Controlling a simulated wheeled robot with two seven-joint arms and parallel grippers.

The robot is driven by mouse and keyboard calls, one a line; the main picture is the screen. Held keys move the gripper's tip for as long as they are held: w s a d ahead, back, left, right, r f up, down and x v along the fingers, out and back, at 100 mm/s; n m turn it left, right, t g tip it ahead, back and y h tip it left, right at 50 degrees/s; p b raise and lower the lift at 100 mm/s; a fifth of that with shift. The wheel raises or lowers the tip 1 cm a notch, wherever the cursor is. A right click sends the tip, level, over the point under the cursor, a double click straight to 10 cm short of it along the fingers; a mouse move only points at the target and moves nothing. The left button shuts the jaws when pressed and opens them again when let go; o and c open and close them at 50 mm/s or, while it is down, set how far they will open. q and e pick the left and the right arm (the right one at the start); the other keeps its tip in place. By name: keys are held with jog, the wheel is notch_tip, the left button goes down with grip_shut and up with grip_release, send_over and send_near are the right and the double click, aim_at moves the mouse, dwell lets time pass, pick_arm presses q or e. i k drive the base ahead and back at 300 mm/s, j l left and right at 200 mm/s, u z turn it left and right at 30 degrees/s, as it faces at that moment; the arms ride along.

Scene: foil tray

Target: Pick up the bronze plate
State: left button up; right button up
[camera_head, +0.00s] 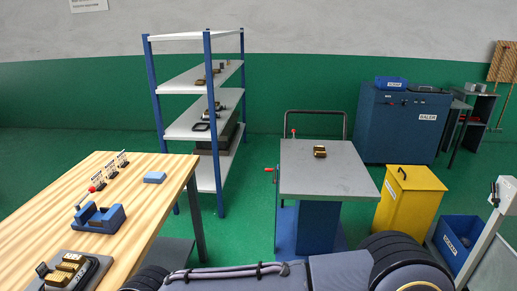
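A small bronze-coloured piece (320,151) with dark parts sits on the grey top of a blue cart (325,178). More bronze or brass-coloured pieces (71,263) lie in a dark grey holder (92,278) at the near edge of the wooden table. Small brownish items also lie on the shelves. They are too small for me to tell which one is the bronze plate. Neither of my grippers shows in the head view.
The wooden table (140,193) at left bears a blue fixture (98,219) and a blue block (155,178). A shelf rack (218,102) stands behind it. A yellow bin (409,200), a blue bin (458,243) and a blue cabinet (402,125) stand right. Green floor is free between rack and cart.

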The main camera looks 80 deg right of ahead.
aim_at(319, 150)
jog(key=k+z, duration=0.1)
jog(key=z, duration=2)
jog(key=i+z, duration=0.3)
jog(key=z, duration=0.15)
jog(key=i+z, duration=0.3)
jog(key=z, duration=0.2)
jog(key=i+j+z, duration=0.15)
jog(key=z, duration=0.3)
jog(key=i+u, duration=0.1)
jog(key=u, duration=0.2)
jog(key=i+u, duration=0.15)
jog(key=u, duration=0.15)
jog(key=i+l+u, duration=0.2)
jog(key=u, duration=0.15)
jog(key=i+l+u, duration=0.15)
jog(key=l+u, duration=0.2)
jog(key=i+l+u, duration=0.1)
jog(key=l+u, duration=0.2)
jog(key=i+l, duration=0.1)
jog(key=l, duration=0.3)
jog(key=i+l+u, duration=0.1)
jog(key=l, duration=0.35)
jog(key=i+l, duration=0.1)
jog(key=l, duration=0.3)
jog(key=i+l+u, duration=0.1)
jog(key=l, duration=0.35)
